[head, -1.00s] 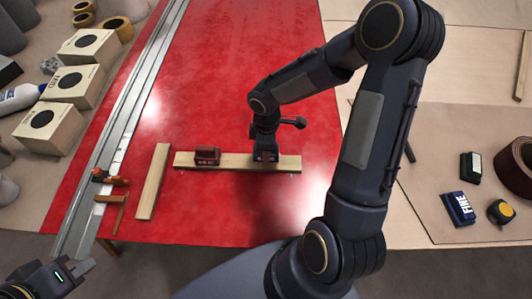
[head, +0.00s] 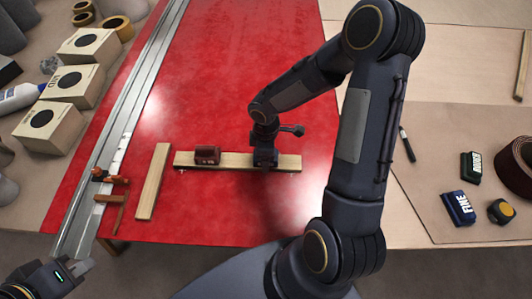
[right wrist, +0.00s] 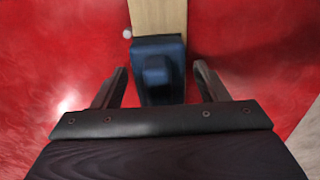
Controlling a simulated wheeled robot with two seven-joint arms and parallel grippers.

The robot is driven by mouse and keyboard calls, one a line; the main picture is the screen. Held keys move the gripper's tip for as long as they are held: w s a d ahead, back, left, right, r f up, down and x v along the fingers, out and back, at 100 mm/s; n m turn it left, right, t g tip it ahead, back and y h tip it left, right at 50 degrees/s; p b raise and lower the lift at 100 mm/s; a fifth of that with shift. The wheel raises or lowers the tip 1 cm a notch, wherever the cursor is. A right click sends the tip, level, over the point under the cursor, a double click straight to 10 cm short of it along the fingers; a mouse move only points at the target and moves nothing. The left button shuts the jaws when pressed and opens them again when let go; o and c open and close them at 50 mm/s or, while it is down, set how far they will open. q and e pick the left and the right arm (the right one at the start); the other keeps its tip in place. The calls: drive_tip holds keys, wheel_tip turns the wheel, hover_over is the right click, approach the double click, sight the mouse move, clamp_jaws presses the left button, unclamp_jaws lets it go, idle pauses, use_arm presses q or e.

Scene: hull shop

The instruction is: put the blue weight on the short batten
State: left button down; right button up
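The blue weight (right wrist: 158,70) shows in the right wrist view, between the fingers of my right gripper (right wrist: 161,72). The fingers are apart, with a narrow gap on each side of the weight. In the head view this gripper (head: 264,160) is over the right part of a horizontal batten (head: 234,161) and mostly hides the weight. The batten (right wrist: 158,18) runs under or up to the weight; the contact is hidden. A second, shorter-looking batten (head: 153,182) lies slanted to the left. My left gripper (head: 78,272) is low at the left, its opening unclear.
A dark red weight (head: 207,155) sits on the horizontal batten's left part. An orange clamp (head: 112,180) and long metal rails (head: 125,110) lie farther left. Boxes (head: 55,125) stand beyond them. The red surface behind is clear.

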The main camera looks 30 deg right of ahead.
wheel_tip(320, 180, up, 12)
drive_tip(key=shift+r+p, duration=0.1)
drive_tip(key=shift+p, duration=0.3)
drive_tip(key=s+a+r+m+t+y, duration=0.2)
drive_tip(key=s+r+m, duration=0.3)
drive_tip(key=s, duration=0.3)
drive_tip(key=s+a+r+m+t+y, duration=0.1)
drive_tip(key=s+a+r+m+t, duration=0.1)
drive_tip(key=s+r+m, duration=0.3)
drive_tip(key=s+m+t, duration=0.1)
drive_tip(key=s+m, duration=0.2)
drive_tip(key=s, duration=0.1)
drive_tip(key=shift+t+y, duration=0.3)
drive_tip(key=shift+y, duration=0.1)
drive_tip(key=shift+r, duration=0.15)
